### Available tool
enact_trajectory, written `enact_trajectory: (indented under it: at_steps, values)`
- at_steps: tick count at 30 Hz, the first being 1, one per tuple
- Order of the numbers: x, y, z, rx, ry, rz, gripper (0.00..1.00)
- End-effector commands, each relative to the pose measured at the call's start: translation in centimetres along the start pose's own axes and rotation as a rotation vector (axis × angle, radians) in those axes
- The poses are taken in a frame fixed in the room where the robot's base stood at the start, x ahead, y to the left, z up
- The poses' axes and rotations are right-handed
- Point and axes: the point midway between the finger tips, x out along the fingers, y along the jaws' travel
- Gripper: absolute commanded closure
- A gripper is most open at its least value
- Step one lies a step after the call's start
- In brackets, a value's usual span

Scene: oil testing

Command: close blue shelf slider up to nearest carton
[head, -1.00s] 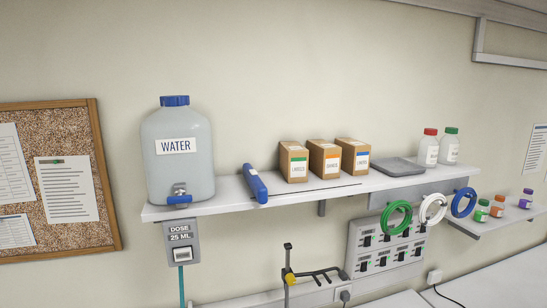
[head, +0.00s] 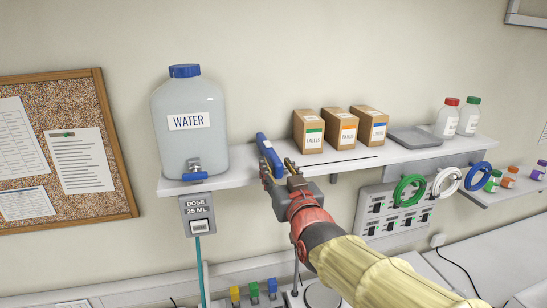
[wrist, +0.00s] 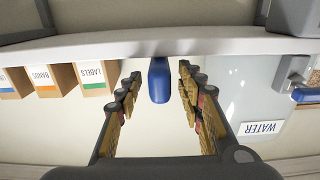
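The blue shelf slider (head: 266,150) stands on the white shelf, between the water jug and the cartons, with a gap to each. The nearest carton is the brown box labelled LABELS (head: 308,132), with a green stripe. My gripper (head: 281,174) is at the shelf's front edge by the slider and covers its lower part in the head view. In the wrist view, which is upside down, my gripper (wrist: 158,82) is open. The slider (wrist: 159,80) shows between its two fingers, with visible gaps on both sides. The LABELS carton (wrist: 94,78) is left of the fingers there.
The water jug (head: 190,125) stands left of the slider. A dark slot line (head: 345,160) runs along the shelf (head: 233,171) in front of the cartons. Two more cartons, BANDS (head: 340,127) and another (head: 371,124), stand further right. Cable coils (head: 410,188) hang below the shelf.

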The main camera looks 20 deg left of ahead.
Motion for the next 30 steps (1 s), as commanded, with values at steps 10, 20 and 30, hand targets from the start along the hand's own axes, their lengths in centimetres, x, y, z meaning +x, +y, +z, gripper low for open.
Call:
enact_trajectory:
  at_steps: [10, 20, 30]
  values:
    - [3.8, 0.0, -0.1, 0.000, 0.000, 0.000, 0.62]
    - [4.2, 0.0, 0.0, 0.000, 0.000, 0.000, 0.62]
    - [4.2, 0.0, 0.0, 0.000, 0.000, 0.000, 0.79]
